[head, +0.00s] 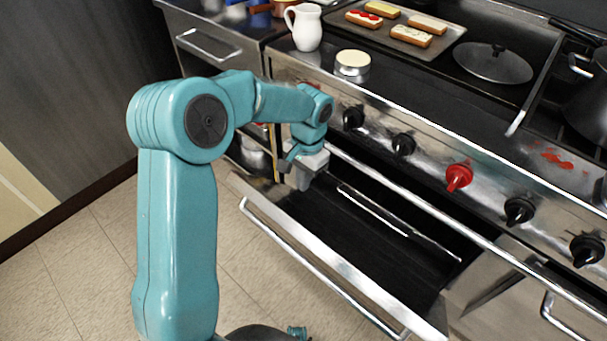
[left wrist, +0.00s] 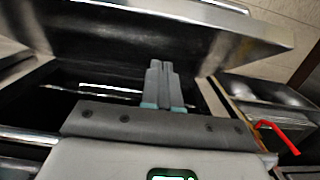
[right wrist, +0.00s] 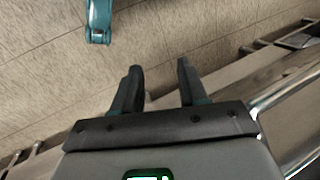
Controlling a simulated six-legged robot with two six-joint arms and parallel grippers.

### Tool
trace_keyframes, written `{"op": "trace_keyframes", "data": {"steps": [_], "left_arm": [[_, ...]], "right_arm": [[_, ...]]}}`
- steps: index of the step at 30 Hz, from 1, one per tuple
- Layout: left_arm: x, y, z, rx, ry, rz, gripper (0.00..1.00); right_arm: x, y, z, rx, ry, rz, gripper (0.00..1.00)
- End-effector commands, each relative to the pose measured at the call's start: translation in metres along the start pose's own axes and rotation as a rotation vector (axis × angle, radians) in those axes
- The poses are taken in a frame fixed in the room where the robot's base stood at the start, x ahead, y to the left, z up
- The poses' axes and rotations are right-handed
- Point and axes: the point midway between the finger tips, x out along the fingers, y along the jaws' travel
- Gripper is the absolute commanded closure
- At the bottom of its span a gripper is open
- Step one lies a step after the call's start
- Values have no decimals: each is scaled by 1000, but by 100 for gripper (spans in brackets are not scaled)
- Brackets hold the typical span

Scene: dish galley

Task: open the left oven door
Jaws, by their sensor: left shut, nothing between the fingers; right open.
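The left oven door (head: 345,290) is swung down and outward, well open, with its long bar handle (head: 300,257) along the outer side. The dark oven cavity (head: 390,220) shows behind it. My left gripper (head: 298,184) is shut and empty, at the left end of the opening, between the door and the oven front. In the left wrist view its closed fingers (left wrist: 160,75) point toward the door panel (left wrist: 170,35); I cannot tell whether they touch it. My right gripper (right wrist: 160,75) is open and empty above the floor, seen only in the right wrist view.
Knobs, one red (head: 458,177), line the range front above the opening. Another door handle (head: 570,322) is at right. Tiled floor (head: 90,270) is clear at left.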

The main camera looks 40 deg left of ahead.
Motion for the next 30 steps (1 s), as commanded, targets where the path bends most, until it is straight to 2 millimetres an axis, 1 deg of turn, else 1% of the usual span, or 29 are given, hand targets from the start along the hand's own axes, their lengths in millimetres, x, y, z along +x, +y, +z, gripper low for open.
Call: {"op": "trace_keyframes", "data": {"steps": [1, 6, 10, 16, 30], "left_arm": [[15, 0, 0, 0, -3, 0, 100], [49, 0, -1, 1, -3, 1, 100], [61, -1, 15, 0, -1, 0, 100], [70, -1, 26, 1, 1, 0, 100], [71, -1, 26, 0, 3, 0, 100]], "right_arm": [[5, 2, 0, 0, 0, 0, 57], [11, 4, 0, 0, 0, 0, 57], [15, 5, 0, 0, 0, 0, 57], [17, 6, 0, 0, 0, 0, 57], [17, 6, 0, 0, 0, 0, 57]]}}
